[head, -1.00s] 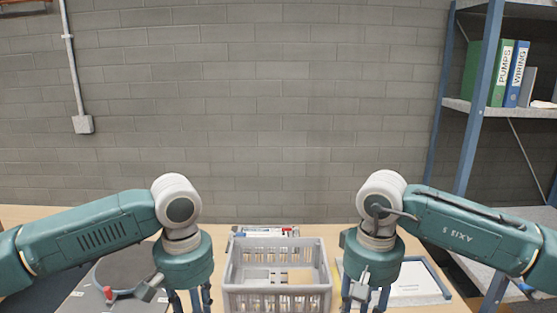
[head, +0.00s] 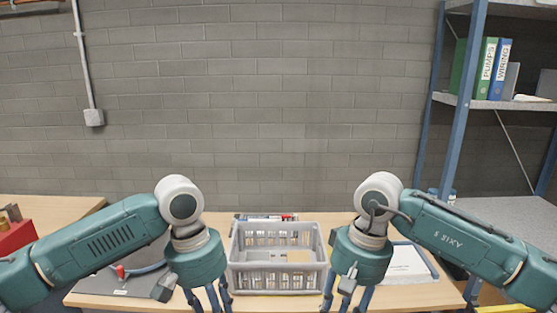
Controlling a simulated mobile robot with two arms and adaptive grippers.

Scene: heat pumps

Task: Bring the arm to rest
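My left gripper (head: 208,297) hangs down at the left of a grey plastic crate (head: 278,280), its fingers pointing down and partly cut off by the lower frame edge. My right gripper (head: 346,298) hangs down at the right of the crate, also cut off at the bottom. Both arms are bent in from the sides, roughly mirror-like. The fingers of both grippers show apart from each other, but their tips are not clearly visible. Nothing is seen held in either.
The crate stands on a wooden table (head: 310,217). A dark mat (head: 140,275) with a red-and-blue item lies left, a white framed sheet (head: 408,262) right. A red box (head: 14,238) sits on another table far left. A shelf with binders (head: 487,68) stands right.

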